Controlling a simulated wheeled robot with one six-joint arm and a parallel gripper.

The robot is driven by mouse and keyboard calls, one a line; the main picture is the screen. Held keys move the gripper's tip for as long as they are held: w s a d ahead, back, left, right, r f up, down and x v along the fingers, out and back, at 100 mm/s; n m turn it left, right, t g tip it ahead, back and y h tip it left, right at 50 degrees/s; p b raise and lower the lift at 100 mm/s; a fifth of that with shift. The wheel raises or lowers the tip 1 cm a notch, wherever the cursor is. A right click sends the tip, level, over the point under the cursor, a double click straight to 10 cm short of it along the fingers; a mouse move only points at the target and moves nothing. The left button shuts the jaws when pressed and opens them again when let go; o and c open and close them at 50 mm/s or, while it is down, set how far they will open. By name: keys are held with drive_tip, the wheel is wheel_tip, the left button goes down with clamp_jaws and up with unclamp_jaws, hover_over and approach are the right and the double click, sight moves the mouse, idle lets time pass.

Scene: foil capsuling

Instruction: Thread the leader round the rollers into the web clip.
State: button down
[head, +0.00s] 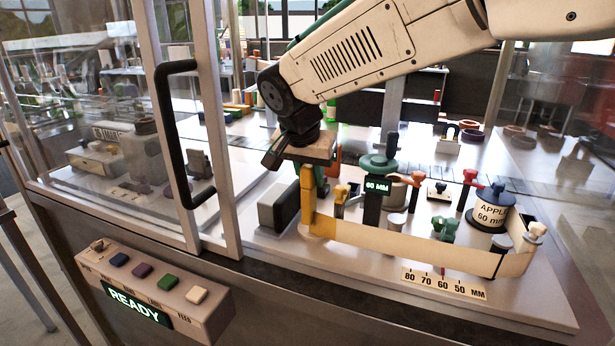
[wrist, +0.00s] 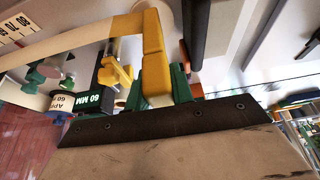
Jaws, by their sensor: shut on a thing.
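The leader is a cream strip (head: 405,240) with a yellow end (head: 308,195). It runs along the front of the deck from rollers (head: 500,262) at the right to the left, where the yellow end rises to my gripper (head: 306,168). My gripper is shut on that yellow end, which also shows in the wrist view (wrist: 152,45) between green fingertips (wrist: 160,88). A small yellow clip-like part (head: 343,194), possibly the web clip, stands just right of the yellow end, beside the 60 MM display (head: 376,187).
A labelled spool (head: 490,215) stands at the right. A green-topped post (head: 379,165) and a green knob (head: 442,229) stand behind the strip. A scale (head: 443,284) lies in front. A dark block (head: 280,205) and a door handle (head: 180,135) are at the left.

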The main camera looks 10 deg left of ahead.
drive_tip(key=w+d, duration=0.3)
drive_tip(key=w, duration=0.7)
idle(0.7)
drive_tip(key=shift+w, duration=0.1)
drive_tip(key=w+d, duration=0.5)
drive_tip(key=shift+d, duration=0.25)
idle(0.6)
drive_tip(key=shift+w+d, duration=0.75)
drive_tip(key=shift+w, duration=0.1)
drive_tip(key=shift+f, duration=0.3)
drive_tip(key=shift+f, duration=0.7)
drive_tip(key=shift+f, duration=0.2)
drive_tip(key=shift+f, duration=0.65)
